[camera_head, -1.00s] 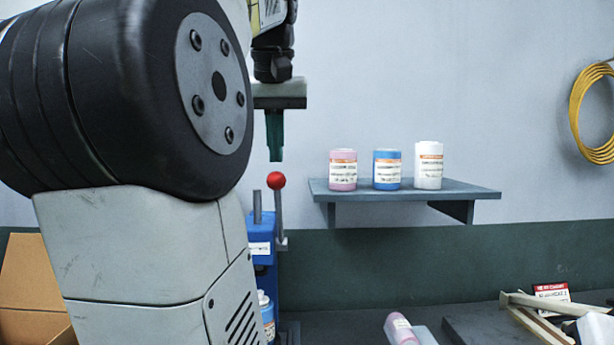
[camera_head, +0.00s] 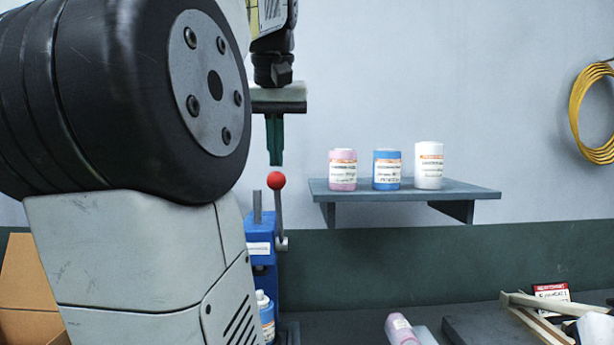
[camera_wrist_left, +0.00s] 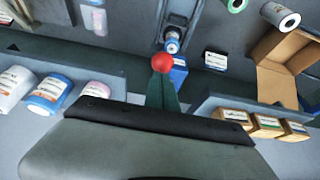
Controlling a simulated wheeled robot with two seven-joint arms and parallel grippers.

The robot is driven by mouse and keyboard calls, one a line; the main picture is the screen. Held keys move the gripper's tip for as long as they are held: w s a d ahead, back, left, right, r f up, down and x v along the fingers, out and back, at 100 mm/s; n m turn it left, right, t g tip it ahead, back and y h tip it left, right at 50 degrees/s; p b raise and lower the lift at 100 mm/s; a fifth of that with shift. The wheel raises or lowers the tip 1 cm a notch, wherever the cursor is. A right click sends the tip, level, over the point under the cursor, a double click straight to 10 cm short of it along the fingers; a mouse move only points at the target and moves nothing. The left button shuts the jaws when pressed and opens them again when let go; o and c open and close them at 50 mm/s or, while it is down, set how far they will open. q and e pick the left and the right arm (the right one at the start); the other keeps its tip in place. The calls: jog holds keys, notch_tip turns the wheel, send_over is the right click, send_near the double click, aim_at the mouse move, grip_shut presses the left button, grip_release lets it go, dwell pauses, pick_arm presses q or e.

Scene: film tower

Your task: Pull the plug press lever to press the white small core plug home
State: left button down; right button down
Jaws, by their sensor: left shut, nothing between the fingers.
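The blue plug press (camera_head: 261,240) stands at the lower centre-left of the head view, partly hidden by my left arm. Its grey lever (camera_head: 279,215) is upright and topped by a red ball (camera_head: 276,180). My left gripper (camera_head: 275,162) points down with its fingers shut and empty, tips just above the ball. In the left wrist view, the red ball (camera_wrist_left: 163,63) shows at the tips of my shut fingers (camera_wrist_left: 162,88). A blue-labelled canister with a white top (camera_head: 265,315) stands low in the press. My right gripper is not in view.
A wall shelf (camera_head: 470,192) right of the lever holds pink, blue and white canisters (camera_head: 387,170). Yellow coiled cable (camera_head: 590,110) hangs on the wall. A cardboard box (camera_head: 28,290) stands at the left. A pink canister (camera_head: 400,329) lies on the bench.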

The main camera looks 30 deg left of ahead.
aim_at(275, 179)
pick_arm(q)
jog(key=shift+f, duration=0.3)
jog(key=shift+s+d+f, duration=0.25)
jog(key=shift+s+f, duration=0.25)
jog(key=shift+f, duration=0.15)
jog(key=shift+s+d+f, duration=0.2)
jog(key=shift+s+f, duration=0.25)
jog(key=shift+f, duration=0.15)
jog(key=shift+s+d+f, duration=0.3)
jog(key=shift+s+f, duration=0.2)
jog(key=shift+f, duration=0.2)
jog(key=shift+s+d+f, duration=0.3)
jog(key=shift+s+f, duration=0.2)
jog(key=shift+f, duration=0.15)
jog(key=shift+s+f, duration=0.1)
jog(key=f, duration=0.1)
jog(key=s+d+f, duration=0.1)
jog(key=shift+s+f, duration=0.15)
jog(key=shift+f, duration=0.2)
